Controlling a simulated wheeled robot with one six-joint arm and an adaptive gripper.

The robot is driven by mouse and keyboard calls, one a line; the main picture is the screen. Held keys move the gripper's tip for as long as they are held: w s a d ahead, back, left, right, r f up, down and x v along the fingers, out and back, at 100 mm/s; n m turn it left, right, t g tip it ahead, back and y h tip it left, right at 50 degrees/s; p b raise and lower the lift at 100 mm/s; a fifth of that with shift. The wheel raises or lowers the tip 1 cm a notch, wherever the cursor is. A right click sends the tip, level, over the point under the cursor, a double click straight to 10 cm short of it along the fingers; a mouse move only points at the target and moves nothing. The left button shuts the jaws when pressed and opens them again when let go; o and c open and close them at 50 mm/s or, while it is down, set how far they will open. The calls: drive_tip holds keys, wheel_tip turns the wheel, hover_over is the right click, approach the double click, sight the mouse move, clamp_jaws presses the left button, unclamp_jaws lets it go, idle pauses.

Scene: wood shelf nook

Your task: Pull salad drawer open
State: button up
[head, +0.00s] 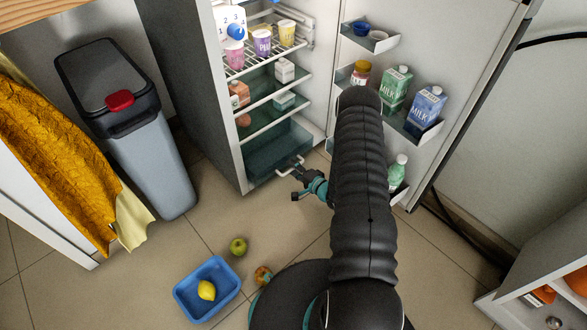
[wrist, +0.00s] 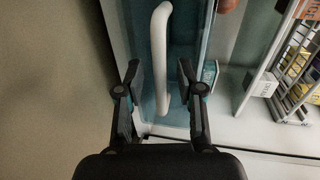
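The salad drawer (head: 268,158) is a teal, see-through box at the bottom of the open fridge. Its white bar handle (head: 288,168) sticks out from its front. In the wrist view, the curved white handle (wrist: 160,50) runs between the two fingers of my gripper (wrist: 158,78), with a gap visible on both sides. The gripper is open. In the head view, my gripper (head: 302,182) is at the drawer's front, close to the handle. The teal drawer front (wrist: 181,45) shows behind the handle. My arm hides part of the fridge door and the floor.
The fridge door (head: 460,60) stands open on the right, with milk cartons (head: 397,88) in its racks. A grey bin (head: 150,160) stands left. A blue tub (head: 188,297) with a lemon, a green apple (head: 238,246) and another fruit (head: 262,275) are on the floor.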

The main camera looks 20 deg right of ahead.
drive_tip(key=v, duration=1.1)
drive_tip(key=shift+s, duration=0.3)
drive_tip(key=shift+d, duration=0.1)
drive_tip(key=w+d+r+n+g+h+p, duration=0.1)
drive_tip(key=w+r+n+g+h, duration=0.2)
drive_tip(key=r, duration=0.9)
drive_tip(key=w+d+r+n+g+h+p, duration=0.1)
drive_tip(key=w+d+r+n+h+p, duration=0.25)
drive_tip(key=r, duration=0.95)
drive_tip(key=s+a+r+n+g+h, duration=0.1)
drive_tip(key=s+a+r, duration=0.15)
drive_tip(key=r, duration=0.55)
drive_tip(key=s+a+r+n+g+h, duration=0.1)
drive_tip(key=s+a+r+n, duration=0.15)
drive_tip(key=r, duration=0.45)
drive_tip(key=s+a+r+n+g+y, duration=0.1)
drive_tip(key=s+a+r, duration=0.3)
drive_tip(key=s, duration=0.4)
drive_tip(key=s+a+r+n+g+p, duration=0.1)
drive_tip(key=s+a+r, duration=0.3)
drive_tip(key=s, duration=0.4)
drive_tip(key=s+a+r+n+y, duration=0.1)
drive_tip(key=s+a+r, duration=0.3)
drive_tip(key=s, duration=0.5)
drive_tip(key=shift+a+r+n+g+y+p, duration=0.2)
drive_tip(key=shift+a+n+g+y+p, duration=0.15)
drive_tip(key=shift+a, duration=0.5)
